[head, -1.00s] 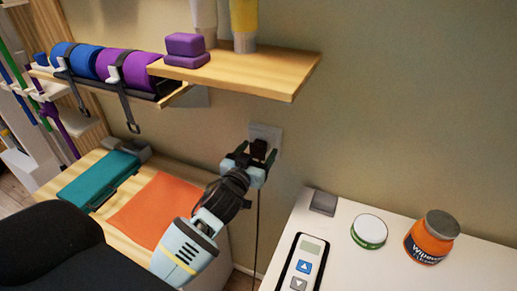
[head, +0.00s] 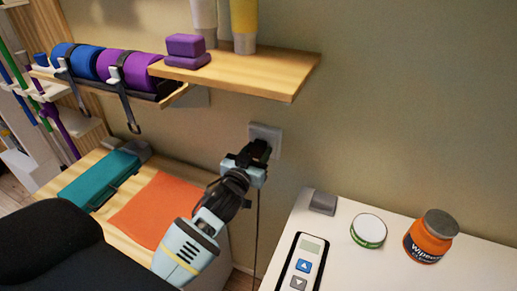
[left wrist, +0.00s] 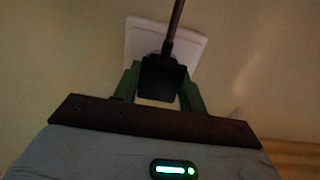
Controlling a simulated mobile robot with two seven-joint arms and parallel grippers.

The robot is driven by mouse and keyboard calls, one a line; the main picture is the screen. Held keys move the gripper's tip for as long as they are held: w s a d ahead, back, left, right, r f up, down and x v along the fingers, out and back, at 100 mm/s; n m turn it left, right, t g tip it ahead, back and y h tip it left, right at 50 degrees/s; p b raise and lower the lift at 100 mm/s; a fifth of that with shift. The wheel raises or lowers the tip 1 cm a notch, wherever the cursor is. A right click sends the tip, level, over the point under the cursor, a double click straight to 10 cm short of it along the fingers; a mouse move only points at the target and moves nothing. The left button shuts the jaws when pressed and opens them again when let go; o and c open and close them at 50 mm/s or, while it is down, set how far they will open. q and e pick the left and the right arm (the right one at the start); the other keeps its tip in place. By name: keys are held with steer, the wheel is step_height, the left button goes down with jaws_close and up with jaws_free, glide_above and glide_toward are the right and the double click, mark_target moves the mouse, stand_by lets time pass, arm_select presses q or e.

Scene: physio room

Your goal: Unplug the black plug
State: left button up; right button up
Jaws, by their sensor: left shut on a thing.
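The black plug (head: 261,147) is at the pale wall socket (head: 275,138), above the gap between the two tables. Its dark cord (head: 257,215) hangs down from it. My left gripper (head: 256,158) is shut on the plug. In the left wrist view, the green fingers of the gripper (left wrist: 158,92) press both sides of the plug (left wrist: 162,76), in front of the socket plate (left wrist: 138,38). The plug's prongs are hidden, and I cannot tell whether there is a gap behind it. My right gripper is not in view.
A wooden shelf (head: 270,76) juts out above the socket. A white table (head: 400,272) at the right holds a grey-lidded orange jar (head: 427,240), a round tin (head: 368,231) and a handset (head: 303,262). A low wooden unit at the left bears an orange cloth (head: 160,208) and a teal case (head: 100,180).

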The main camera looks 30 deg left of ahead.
mark_target(257, 153)
arm_select(q)
steer(key=shift+s, duration=0.15)
steer(key=shift+c, duration=0.4)
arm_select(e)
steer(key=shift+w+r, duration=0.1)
